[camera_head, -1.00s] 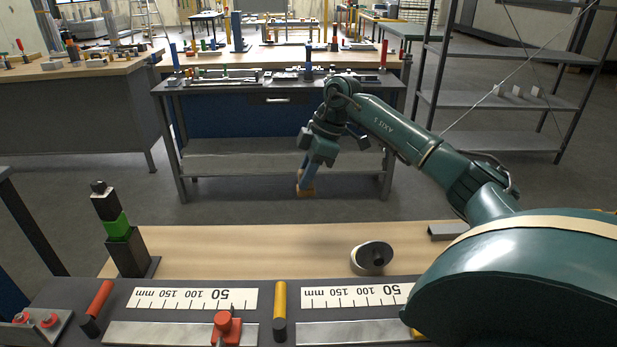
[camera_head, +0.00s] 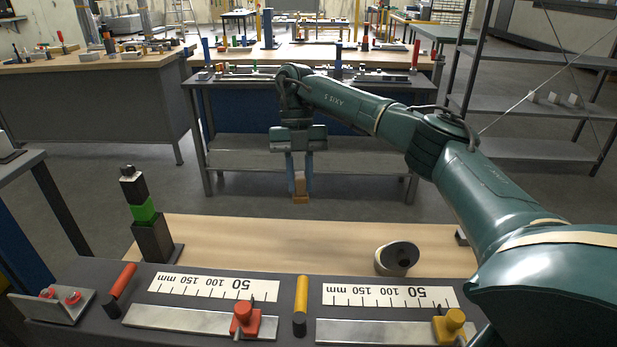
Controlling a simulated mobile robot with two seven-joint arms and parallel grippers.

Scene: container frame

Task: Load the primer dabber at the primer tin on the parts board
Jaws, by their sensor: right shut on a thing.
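My right gripper (camera_head: 300,178) hangs with its fingers pointing down, beyond the far edge of the parts board as pictured. Its blue fingers are shut on a small tan-brown block-like piece (camera_head: 300,187), which may be the primer dabber; its lower end shows at the fingertips. A short grey metal cylinder with a dark round opening (camera_head: 397,258) is on the wooden board (camera_head: 280,240), right of the gripper; it may be the primer tin, but I see no label. The held piece is apart from it. My left gripper is out of view.
A dark stand (camera_head: 153,240) holds an upright black and green tool at the board's left. In front are scales, metal rails, a red handle (camera_head: 122,280), a yellow handle (camera_head: 300,300), a red clamp (camera_head: 244,317) and a yellow clamp (camera_head: 450,324). The board's middle is clear.

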